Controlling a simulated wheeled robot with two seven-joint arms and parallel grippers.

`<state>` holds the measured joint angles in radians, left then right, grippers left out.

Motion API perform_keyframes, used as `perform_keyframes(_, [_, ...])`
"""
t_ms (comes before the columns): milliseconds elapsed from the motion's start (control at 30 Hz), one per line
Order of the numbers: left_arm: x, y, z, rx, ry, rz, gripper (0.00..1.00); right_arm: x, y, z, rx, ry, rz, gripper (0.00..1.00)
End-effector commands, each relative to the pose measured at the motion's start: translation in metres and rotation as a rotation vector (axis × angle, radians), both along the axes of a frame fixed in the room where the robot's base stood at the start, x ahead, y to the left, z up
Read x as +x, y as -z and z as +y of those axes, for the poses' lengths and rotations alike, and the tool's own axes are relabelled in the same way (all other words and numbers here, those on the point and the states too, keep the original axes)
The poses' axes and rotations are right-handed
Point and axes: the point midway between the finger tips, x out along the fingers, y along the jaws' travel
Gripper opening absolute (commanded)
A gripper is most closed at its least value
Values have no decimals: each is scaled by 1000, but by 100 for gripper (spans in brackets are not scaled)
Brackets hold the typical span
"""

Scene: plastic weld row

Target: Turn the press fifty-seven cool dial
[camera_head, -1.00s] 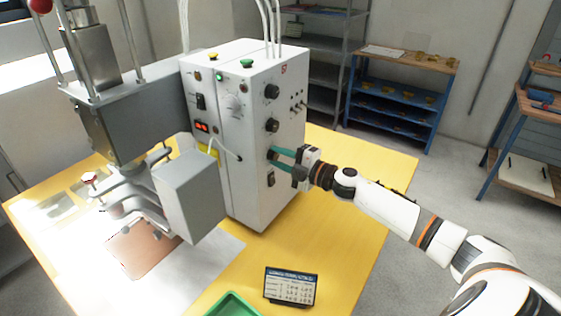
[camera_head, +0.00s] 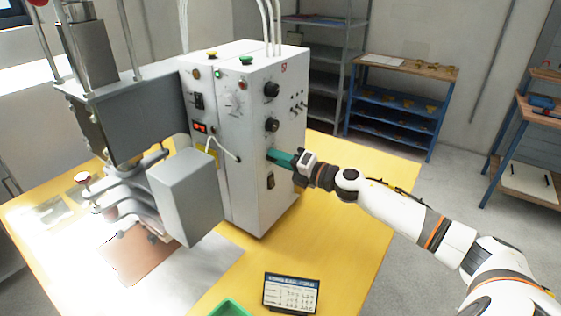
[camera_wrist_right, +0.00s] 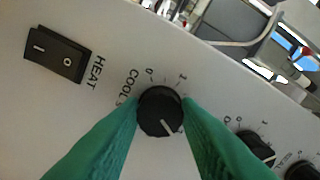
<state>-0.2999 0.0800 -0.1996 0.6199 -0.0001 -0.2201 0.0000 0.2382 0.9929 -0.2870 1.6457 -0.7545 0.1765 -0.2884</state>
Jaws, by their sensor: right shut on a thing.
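The press is a white control box (camera_head: 240,110) on a yellow table, with a column of black dials on its right-hand face. My right gripper (camera_head: 273,156) is at the lowest dial of that column, which is hidden behind the green fingers in the head view. In the right wrist view the black cool dial (camera_wrist_right: 160,112) sits between my green fingertips, which touch it on both sides. The label "COOL" is printed beside it, and its white pointer line points to the lower right. My left gripper is not in view.
Two more dials (camera_head: 272,90) (camera_head: 272,125) sit above the held one. A black heat rocker switch (camera_wrist_right: 58,53) is beside it. A small printed card (camera_head: 291,292) and a green tray (camera_head: 229,308) are at the table's front. A blue shelf (camera_head: 392,120) stands behind.

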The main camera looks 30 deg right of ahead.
Motion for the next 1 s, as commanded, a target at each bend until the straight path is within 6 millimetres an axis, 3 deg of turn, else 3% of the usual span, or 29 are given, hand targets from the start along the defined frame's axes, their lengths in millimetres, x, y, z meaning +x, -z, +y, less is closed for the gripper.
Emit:
perform_keyframes(533, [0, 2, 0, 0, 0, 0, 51, 0, 2, 1, -23, -3, -5, 7])
perform_keyframes(567, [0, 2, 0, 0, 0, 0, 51, 0, 2, 1, -23, -3, -5, 33])
perform_keyframes(667, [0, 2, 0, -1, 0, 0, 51, 0, 2, 1, -23, -3, -5, 49])
perform_keyframes(1000, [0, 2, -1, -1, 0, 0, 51, -2, 1, 0, -22, -1, -7, 51])
